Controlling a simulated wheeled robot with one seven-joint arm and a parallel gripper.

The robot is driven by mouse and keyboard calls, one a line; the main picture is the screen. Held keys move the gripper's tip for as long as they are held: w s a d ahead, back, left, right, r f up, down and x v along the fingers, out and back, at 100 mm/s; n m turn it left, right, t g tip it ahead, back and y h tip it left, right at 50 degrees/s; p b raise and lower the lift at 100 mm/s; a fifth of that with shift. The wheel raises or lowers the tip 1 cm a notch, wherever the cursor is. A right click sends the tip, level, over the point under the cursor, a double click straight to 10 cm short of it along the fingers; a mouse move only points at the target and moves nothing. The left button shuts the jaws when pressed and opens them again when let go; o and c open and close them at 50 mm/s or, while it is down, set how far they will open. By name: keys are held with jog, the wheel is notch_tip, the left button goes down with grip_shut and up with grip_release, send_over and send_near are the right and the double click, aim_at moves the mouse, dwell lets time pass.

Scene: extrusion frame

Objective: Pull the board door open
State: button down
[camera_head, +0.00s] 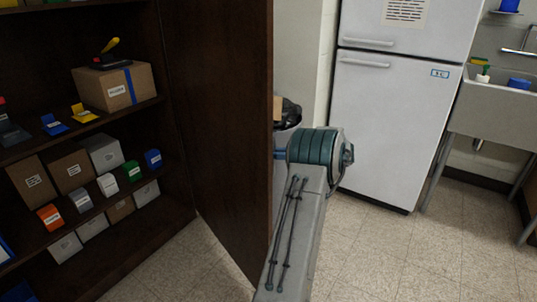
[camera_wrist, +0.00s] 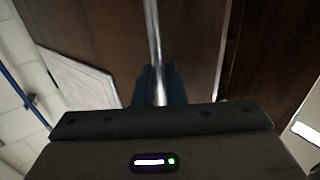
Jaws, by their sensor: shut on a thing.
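The board door (camera_head: 225,110) is a tall dark brown panel in the middle of the head view. It stands swung out from the shelf cabinet, with the shelves open to view on its left. In the wrist view the door (camera_wrist: 190,45) fills the upper middle. A shiny vertical bar handle (camera_wrist: 152,30) runs down its face. My gripper (camera_wrist: 157,86) has its dark fingers closed around the bar's lower visible part. In the head view my gripper is hidden behind the door, and only my arm shows to the right.
The cabinet shelves (camera_head: 110,214) hold cardboard boxes and small coloured items. A white fridge (camera_head: 390,120) and a sink (camera_head: 497,112) are at the right. The tiled floor (camera_head: 400,260) at front right is clear.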

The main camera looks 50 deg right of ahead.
jog(key=shift+w+d+n+p, duration=0.15)
jog(key=shift+d+p, duration=0.05)
jog(key=shift+d, duration=0.55)
jog(key=shift+w+d+n+p, duration=0.15)
jog(key=shift+d+p, duration=0.05)
jog(key=shift+d, duration=0.5)
jog(key=shift+y, duration=0.4)
jog(key=c, duration=1.5)
grip_release()
jog(key=shift+w+f+g, duration=0.15)
jog(key=shift+w+g, duration=0.15)
jog(key=shift+s+d, duration=0.2)
jog(key=shift+s, duration=0.2)
jog(key=p+v, duration=0.3)
jog(key=v, duration=1)
jog(key=shift+s+d, duration=0.2)
jog(key=shift+s, duration=0.1)
